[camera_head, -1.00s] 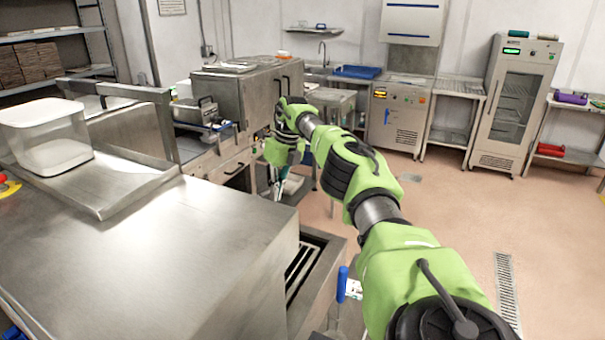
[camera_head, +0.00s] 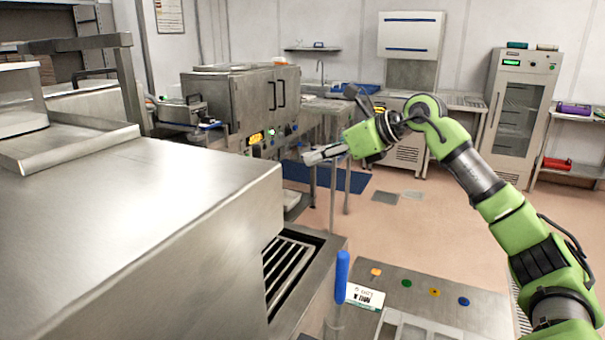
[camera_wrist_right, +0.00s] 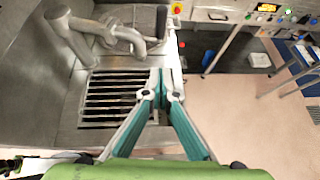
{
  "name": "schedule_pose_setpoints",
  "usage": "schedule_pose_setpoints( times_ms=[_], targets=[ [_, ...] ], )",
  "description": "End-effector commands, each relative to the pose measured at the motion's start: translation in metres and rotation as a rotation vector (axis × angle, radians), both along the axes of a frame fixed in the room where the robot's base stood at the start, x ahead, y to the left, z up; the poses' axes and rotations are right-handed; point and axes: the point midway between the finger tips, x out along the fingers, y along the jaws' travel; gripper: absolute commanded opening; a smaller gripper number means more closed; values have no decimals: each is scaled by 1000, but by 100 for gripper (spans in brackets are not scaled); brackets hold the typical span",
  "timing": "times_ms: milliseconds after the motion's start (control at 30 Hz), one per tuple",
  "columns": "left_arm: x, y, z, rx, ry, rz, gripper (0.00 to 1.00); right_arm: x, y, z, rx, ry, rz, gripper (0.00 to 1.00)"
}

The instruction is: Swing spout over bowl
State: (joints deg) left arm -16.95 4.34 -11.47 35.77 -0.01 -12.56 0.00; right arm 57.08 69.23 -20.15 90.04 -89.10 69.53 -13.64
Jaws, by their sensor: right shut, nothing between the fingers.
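I cannot make out this pipe in the head view. My right gripper (camera_head: 308,158) points left in the head view, in the air right of the big steel machine. In the right wrist view its teal fingers (camera_wrist_right: 160,84) meet at the tips, shut and empty, right of the grate and apart from the pipe. No bowl can be made out for sure. My left gripper is out of view.
The steel machine (camera_head: 130,220) fills the left, with a slatted grate (camera_head: 288,265) at its side. A blue-handled lever (camera_head: 342,275) stands beside a panel with coloured buttons (camera_head: 435,292). A white container (camera_wrist_right: 258,60) sits low under the far bench. Floor on the right is free.

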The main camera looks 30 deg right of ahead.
Motion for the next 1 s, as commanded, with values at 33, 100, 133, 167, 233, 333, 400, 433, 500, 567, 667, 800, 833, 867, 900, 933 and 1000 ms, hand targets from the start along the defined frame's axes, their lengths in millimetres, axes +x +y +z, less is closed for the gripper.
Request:
schedule_pose_setpoints(
  times_ms=[33, 100, 133, 167, 233, 333, 400, 433, 500, 567, 667, 800, 833, 867, 900, 933, 1000],
  targets=[
    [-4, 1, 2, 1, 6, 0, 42, 2, 2, -1, 0, 0, 2, 0],
    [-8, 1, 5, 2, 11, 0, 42, 8, 5, -3, 0, 1, 2, 0],
    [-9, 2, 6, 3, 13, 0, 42, 12, 7, -5, 1, 2, 3, 0],
    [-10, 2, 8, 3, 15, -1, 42, 16, 9, -8, 3, 2, 4, 0],
    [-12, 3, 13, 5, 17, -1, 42, 27, 14, -14, 3, 3, 3, 0],
    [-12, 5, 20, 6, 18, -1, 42, 44, 23, -24, 3, 4, 3, 0],
    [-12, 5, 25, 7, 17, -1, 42, 56, 28, -32, 4, 2, 3, 0],
    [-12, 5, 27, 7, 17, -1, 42, 61, 31, -36, 3, 4, 3, 0],
    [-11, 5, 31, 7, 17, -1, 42, 73, 36, -43, 4, 3, 3, 0],
    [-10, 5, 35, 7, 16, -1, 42, 81, 40, -46, 3, 1, 3, 0],
    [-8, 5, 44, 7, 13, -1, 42, 96, 46, -45, 2, 2, 1, 0],
    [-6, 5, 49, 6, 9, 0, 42, 108, 51, -46, 0, -1, 0, 0],
    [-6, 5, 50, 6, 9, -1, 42, 110, 52, -47, 0, 0, 0, 0],
    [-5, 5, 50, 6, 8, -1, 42, 111, 52, -47, 0, 0, -1, 0],
    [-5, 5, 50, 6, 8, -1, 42, 112, 52, -48, 0, 1, -1, 0],
    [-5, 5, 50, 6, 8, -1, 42, 113, 53, -48, 0, 1, -1, 0],
    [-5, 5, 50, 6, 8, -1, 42, 113, 53, -49, -1, 1, -1, 0]
  ],
)
